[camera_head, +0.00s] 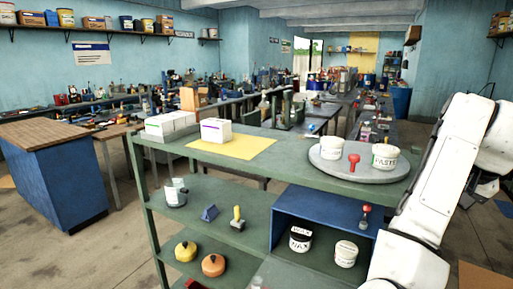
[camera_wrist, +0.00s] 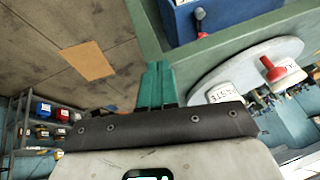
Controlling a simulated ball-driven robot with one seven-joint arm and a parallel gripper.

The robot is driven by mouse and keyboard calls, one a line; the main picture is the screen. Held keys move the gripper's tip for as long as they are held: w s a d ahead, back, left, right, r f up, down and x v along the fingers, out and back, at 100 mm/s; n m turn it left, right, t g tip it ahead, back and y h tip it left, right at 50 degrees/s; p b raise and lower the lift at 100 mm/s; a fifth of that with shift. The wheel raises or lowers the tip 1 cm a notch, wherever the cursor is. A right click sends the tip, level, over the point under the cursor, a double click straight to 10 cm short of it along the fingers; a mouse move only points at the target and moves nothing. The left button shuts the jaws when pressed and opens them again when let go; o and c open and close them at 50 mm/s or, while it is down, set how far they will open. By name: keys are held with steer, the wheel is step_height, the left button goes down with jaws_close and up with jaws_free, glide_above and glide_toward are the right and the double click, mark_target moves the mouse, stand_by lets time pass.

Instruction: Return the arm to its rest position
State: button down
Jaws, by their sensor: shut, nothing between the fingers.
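My gripper (camera_wrist: 156,86) shows in the wrist view as two green fingers pressed together, with nothing between them. It is over open floor beside the green shelf unit (camera_wrist: 226,47), apart from the round grey tray (camera_wrist: 240,62). In the head view my white arm stands along the right side, in front of the shelf unit's right end; the gripper itself is not visible there. The round tray (camera_head: 345,169) on the shelf top holds white tubs (camera_head: 385,157) and a red-handled tool (camera_head: 353,161).
White boxes (camera_head: 216,131) and a yellow sheet (camera_head: 232,147) lie on the shelf top (camera_head: 290,150). A blue cubby (camera_head: 322,207) and lower shelves hold jars and tools. A blue cabinet (camera_head: 55,187) stands left. An orange floor patch (camera_wrist: 89,61) lies on otherwise clear floor.

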steer(key=s+a+f+n+g+h, duration=0.1)
steer(key=s+f, duration=0.3)
steer(key=f, duration=0.4)
steer(key=s+a+f+n+b, duration=0.1)
steer(key=s+f, duration=0.4)
steer(key=f, duration=0.4)
steer(key=s+a+f+n+g+h, duration=0.1)
steer(key=s+f, duration=0.3)
steer(key=f, duration=0.4)
steer(key=s+a+f+n+g+y, duration=0.1)
steer(key=s+a+f, duration=0.3)
steer(key=s, duration=0.4)
steer(key=s+a+f+n+y+b, duration=0.1)
steer(key=s+a+f, duration=0.4)
steer(key=s+f, duration=0.1)
steer(key=s+a+f+n+g+y, duration=0.1)
steer(key=s+a+f+n, duration=0.1)
steer(key=s+a+f, duration=0.3)
steer(key=s, duration=0.4)
steer(key=shift+s+f+g, duration=0.3)
steer(key=shift+s+f, duration=0.05)
